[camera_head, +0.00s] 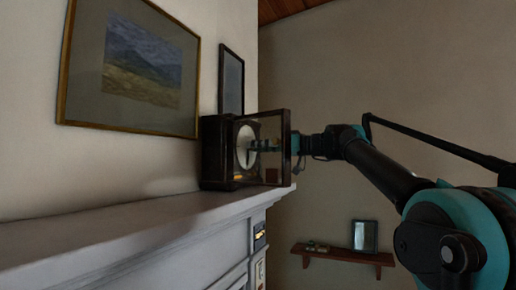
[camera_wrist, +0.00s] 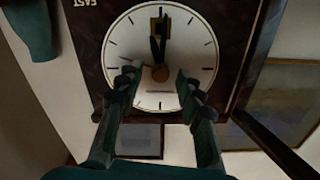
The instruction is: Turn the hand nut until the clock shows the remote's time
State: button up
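The clock (camera_head: 216,150) is a dark case with a white dial on the mantel, its glazed door (camera_head: 287,147) standing open. In the wrist view its white dial (camera_wrist: 200,50) appears upside down, with dark hands (camera_wrist: 159,35) pointing to the picture's top and a thin hand toward the left. A small orange-brown round piece, likely the hand nut (camera_wrist: 160,73), sits at the dial's centre. My gripper (camera_wrist: 157,76) is open, its fingers on either side of the nut and apart from it; it also shows before the dial in the head view (camera_head: 256,145). I see no remote.
The white mantel (camera_head: 130,222) runs along the left wall, clear in front of the clock. A painting (camera_head: 130,70) and a dark frame (camera_head: 231,82) hang above. A wooden shelf (camera_head: 340,257) with a small frame (camera_head: 364,236) is on the far wall. The open door is close beside my arm.

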grip_shut()
jog(key=shift+m, duration=0.5)
jog(key=shift+o, duration=0.7)
grip_release()
jog(key=v, duration=1.2)
